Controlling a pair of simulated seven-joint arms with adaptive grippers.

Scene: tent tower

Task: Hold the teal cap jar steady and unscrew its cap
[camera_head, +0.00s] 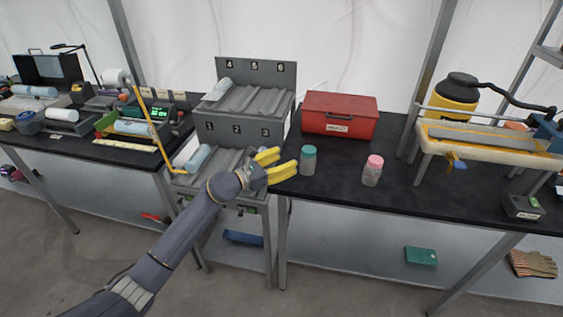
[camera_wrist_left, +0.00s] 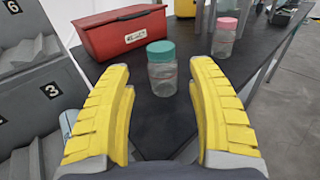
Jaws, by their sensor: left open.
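The teal cap jar (camera_head: 308,160) stands upright on the black table, a clear body under a teal cap. In the left wrist view the teal cap jar (camera_wrist_left: 162,68) is ahead of the fingertips, centred between them. My left gripper (camera_head: 275,164) has yellow fingers and is open and empty, just left of the jar and apart from it. Its two fingers also frame the left wrist view (camera_wrist_left: 163,78). My right gripper is not in either view.
A pink cap jar (camera_head: 372,171) stands to the right of the teal one. A red box (camera_head: 339,115) sits behind them. A grey numbered rack (camera_head: 243,130) is at left. A white-topped trough (camera_head: 487,137) stands at right. The table front between the jars is clear.

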